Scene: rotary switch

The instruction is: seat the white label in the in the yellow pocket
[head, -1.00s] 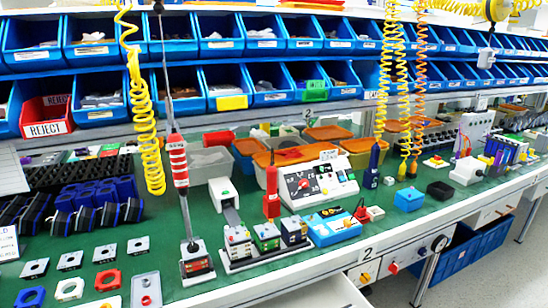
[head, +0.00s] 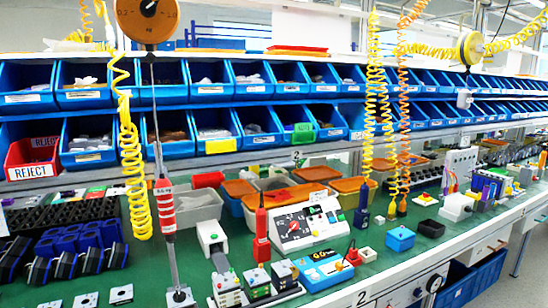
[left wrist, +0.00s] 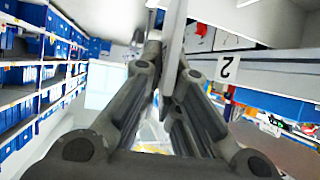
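In the left wrist view my left gripper (left wrist: 168,65) is shut on a thin pale plate (left wrist: 174,35), seen nearly edge-on, which appears to be the white label. Its face and any print on it cannot be read. In the head view a plain yellow pocket (head: 220,146) is on the front of a blue bin in the lower row. Neighbouring bins carry white labels on their fronts. Neither gripper shows in the head view, so the left gripper's distance from the yellow pocket cannot be told.
A red REJECT bin (head: 32,158) stands at the left of the lower row. A screwdriver (head: 164,203) hangs below an orange balancer (head: 147,18) in front of the bins. Yellow coiled hoses (head: 135,180) also hang there. The green bench (head: 345,275) is crowded with parts.

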